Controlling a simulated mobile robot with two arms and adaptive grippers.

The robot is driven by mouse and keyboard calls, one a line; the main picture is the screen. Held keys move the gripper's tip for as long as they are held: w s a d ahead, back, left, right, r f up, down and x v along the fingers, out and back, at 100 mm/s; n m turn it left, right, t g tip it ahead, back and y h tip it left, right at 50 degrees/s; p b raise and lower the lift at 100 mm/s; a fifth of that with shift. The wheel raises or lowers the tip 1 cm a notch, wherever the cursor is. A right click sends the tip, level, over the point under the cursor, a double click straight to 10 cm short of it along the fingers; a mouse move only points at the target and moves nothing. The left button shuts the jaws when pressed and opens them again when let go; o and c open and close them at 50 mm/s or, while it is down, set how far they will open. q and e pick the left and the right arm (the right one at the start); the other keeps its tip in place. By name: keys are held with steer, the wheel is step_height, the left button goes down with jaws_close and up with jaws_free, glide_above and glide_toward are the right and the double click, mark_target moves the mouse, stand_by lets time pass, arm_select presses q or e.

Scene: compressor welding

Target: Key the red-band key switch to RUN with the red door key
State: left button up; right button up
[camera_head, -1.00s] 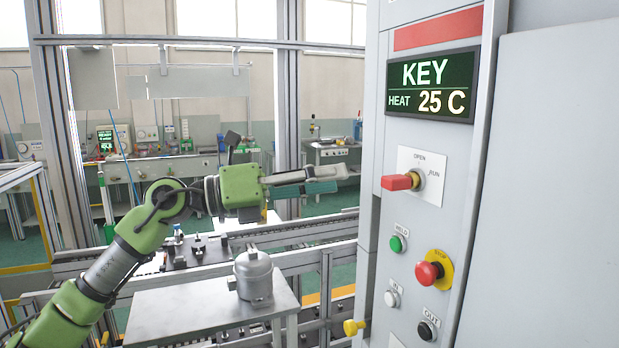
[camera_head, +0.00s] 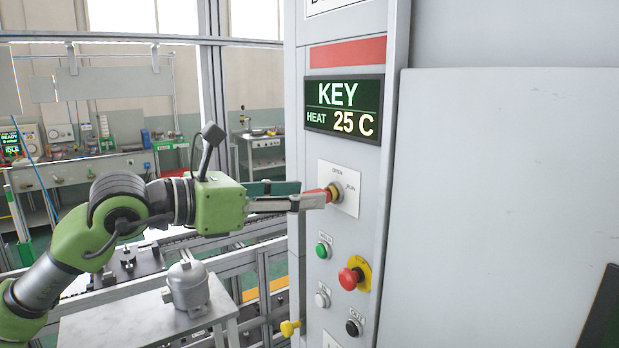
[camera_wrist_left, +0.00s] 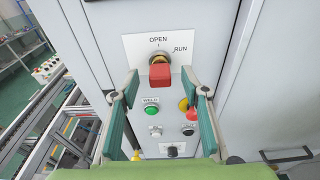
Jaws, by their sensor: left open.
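The red door key (camera_wrist_left: 160,75) sits in the key switch (camera_wrist_left: 158,56) on the grey cabinet, below the OPEN and RUN marks. In the left wrist view its red handle hangs downward from the switch. The red band (camera_head: 347,53) crosses the cabinet above a display reading KEY, HEAT 25 C. My left gripper (camera_head: 312,194) is at the key switch (camera_head: 335,192). Its fingers are open, one on either side of the key's line in the left wrist view (camera_wrist_left: 160,88). In the head view the fingers partly hide the key. I cannot tell whether they touch it. My right gripper is out of view.
Below the switch are a green WELD button (camera_head: 322,250), a red stop button (camera_head: 350,278) on yellow, a white button (camera_head: 321,299) and a black button (camera_head: 353,327). A yellow knob (camera_head: 290,328) sticks out at the cabinet's left edge. A grey compressor (camera_head: 188,286) stands on a table.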

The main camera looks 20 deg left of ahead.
mark_target(333, 193)
arm_select(q)
steer(key=shift+p+x, duration=0.4)
steer(key=shift+x, duration=1)
steer(key=shift+c, duration=0.4)
